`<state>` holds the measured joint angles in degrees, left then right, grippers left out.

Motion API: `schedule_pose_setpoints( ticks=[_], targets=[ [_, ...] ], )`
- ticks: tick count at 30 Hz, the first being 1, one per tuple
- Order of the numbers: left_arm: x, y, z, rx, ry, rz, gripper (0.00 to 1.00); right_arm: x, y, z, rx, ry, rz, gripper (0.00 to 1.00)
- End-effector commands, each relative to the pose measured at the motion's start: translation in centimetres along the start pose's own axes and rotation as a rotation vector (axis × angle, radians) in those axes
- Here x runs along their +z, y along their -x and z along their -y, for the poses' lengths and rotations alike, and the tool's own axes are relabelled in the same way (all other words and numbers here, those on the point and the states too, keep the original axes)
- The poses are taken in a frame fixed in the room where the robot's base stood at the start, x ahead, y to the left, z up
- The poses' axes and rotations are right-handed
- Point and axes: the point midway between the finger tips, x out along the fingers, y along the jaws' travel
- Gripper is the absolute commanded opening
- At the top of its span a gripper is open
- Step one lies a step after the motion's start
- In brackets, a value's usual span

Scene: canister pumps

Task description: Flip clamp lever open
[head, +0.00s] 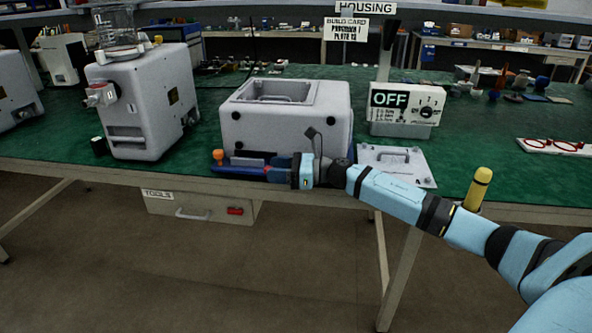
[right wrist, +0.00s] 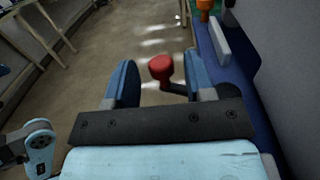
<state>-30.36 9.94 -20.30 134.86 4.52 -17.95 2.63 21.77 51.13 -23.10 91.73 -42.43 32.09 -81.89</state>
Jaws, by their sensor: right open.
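A red-knobbed clamp lever (right wrist: 160,68) shows in the right wrist view, its knob between my two blue fingers, with a gap visible on both sides. Its dark stem runs toward the right finger. My right gripper (head: 272,169) is open at the table's front edge, fingers pointing left, in front of the grey housing (head: 240,128). It also shows in the right wrist view (right wrist: 162,80). In the head view the gripper largely hides the red knob. An orange knob (head: 218,156) stands on the left end of the blue fixture (head: 228,171). My left gripper is out of view.
A grey plate with a handle (head: 408,171) lies right of the housing. Behind it stands a control box reading OFF (head: 390,100). A grey pump unit (head: 145,110) stands at left. A yellow handle (head: 480,186) rises near the front edge. A TOOLS drawer (head: 195,210) hangs below.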

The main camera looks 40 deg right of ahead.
Motion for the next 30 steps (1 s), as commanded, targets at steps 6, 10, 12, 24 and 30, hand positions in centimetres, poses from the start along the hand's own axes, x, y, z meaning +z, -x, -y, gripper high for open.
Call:
schedule_pose_setpoints(
  ticks=[6,10,12,24,30],
  targets=[
    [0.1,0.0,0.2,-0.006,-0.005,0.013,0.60,-0.1,3.9,0.0,-0.002,-0.002,-0.004,0.49],
    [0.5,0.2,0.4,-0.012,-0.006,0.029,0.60,-0.2,6.7,-0.1,-0.001,-0.003,-0.005,0.49],
    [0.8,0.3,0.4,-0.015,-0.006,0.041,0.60,-0.1,8.1,-0.1,0.000,-0.001,-0.005,0.49],
    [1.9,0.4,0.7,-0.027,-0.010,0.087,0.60,0.0,12.9,-0.1,0.001,-0.001,-0.001,0.49],
    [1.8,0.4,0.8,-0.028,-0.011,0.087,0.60,0.0,13.2,-0.1,0.002,0.000,-0.001,0.49]
  ],
)
